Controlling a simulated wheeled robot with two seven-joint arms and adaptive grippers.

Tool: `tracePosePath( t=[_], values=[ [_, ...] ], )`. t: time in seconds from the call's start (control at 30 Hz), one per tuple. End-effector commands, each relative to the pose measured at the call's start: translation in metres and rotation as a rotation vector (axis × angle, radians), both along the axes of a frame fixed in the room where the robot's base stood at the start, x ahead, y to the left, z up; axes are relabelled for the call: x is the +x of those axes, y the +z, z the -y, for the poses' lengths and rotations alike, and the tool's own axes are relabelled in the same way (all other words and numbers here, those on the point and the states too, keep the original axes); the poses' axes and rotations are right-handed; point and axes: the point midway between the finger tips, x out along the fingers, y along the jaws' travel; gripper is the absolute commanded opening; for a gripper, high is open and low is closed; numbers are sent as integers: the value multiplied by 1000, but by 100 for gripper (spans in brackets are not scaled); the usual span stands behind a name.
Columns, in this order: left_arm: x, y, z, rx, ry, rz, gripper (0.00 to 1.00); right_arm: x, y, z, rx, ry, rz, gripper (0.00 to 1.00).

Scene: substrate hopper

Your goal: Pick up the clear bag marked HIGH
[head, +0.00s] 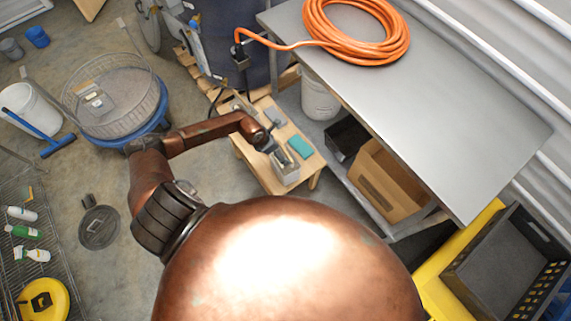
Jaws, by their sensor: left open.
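My left gripper (271,148) is small in the head view and points down over the low wooden table. It is open, and I see nothing held between its fingers. Just below it, a small grey-white box or container (288,175) stands near the table's front edge; the gripper partly covers its top. I cannot make out a clear bag marked HIGH; any lettering is too small to read, and it may be in or behind that container. My right gripper is not in view.
The low wooden table (312,165) also bears a teal block (300,147) and small grey items (275,117). A metal bench (440,110) with a coiled orange hose (357,42) stands at right, a cardboard box (388,185) beneath. A round clear-walled hopper (118,112) stands at left.

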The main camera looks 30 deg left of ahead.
Motion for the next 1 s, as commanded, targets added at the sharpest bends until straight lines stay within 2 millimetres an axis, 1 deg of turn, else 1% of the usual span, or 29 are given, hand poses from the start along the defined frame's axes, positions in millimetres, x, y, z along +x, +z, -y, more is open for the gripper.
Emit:
tracePosePath(
  t=[0.07, 0.3, 0.5, 0.6, 0.7, 0.9, 1.0],
  values=[
    [1, -8, -3, 17, -4, -7, 100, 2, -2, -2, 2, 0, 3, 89],
    [9, -32, 3, 14, -4, -7, 100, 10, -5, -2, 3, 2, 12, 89],
    [17, -60, 9, 11, -2, -8, 100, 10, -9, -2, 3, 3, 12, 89],
    [20, -70, 11, 12, -3, -6, 100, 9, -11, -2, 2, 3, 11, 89],
    [22, -73, 12, 12, -3, -5, 100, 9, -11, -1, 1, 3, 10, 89],
    [22, -73, 12, 12, -4, -5, 100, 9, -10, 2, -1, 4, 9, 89],
    [22, -72, 12, 12, -4, -5, 93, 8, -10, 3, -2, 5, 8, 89]
  ],
)
